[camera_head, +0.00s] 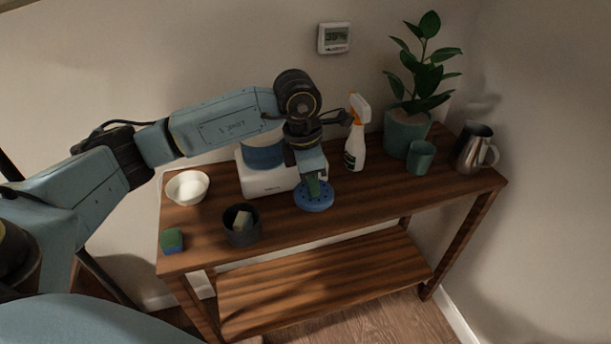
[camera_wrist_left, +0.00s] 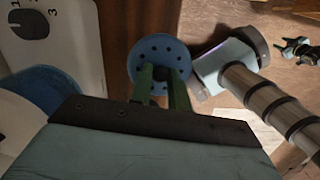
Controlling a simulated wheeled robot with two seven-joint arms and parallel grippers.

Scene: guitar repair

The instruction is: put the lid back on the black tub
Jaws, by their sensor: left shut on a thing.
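The black tub (camera_head: 242,238) stands open near the table's front edge, left of the middle, with a pale block (camera_head: 242,220) inside it. A round blue lid (camera_head: 316,203) with small holes and a dark centre knob is to the right of the tub, apart from it. My left gripper (camera_head: 314,186) points down and is shut on the lid at its centre. In the left wrist view the green fingers close around the knob of the lid (camera_wrist_left: 151,48). I cannot tell whether the lid touches the table. My right gripper is not clearly seen.
A white appliance (camera_head: 266,184) with a blue bowl stands behind my gripper. A white bowl (camera_head: 187,190) and a green-blue sponge (camera_head: 172,240) are at the left. A spray bottle (camera_head: 355,150), plant pot (camera_head: 405,135), mug (camera_head: 420,158) and metal pitcher (camera_head: 472,150) stand right. The table (camera_head: 390,190) is clear front right.

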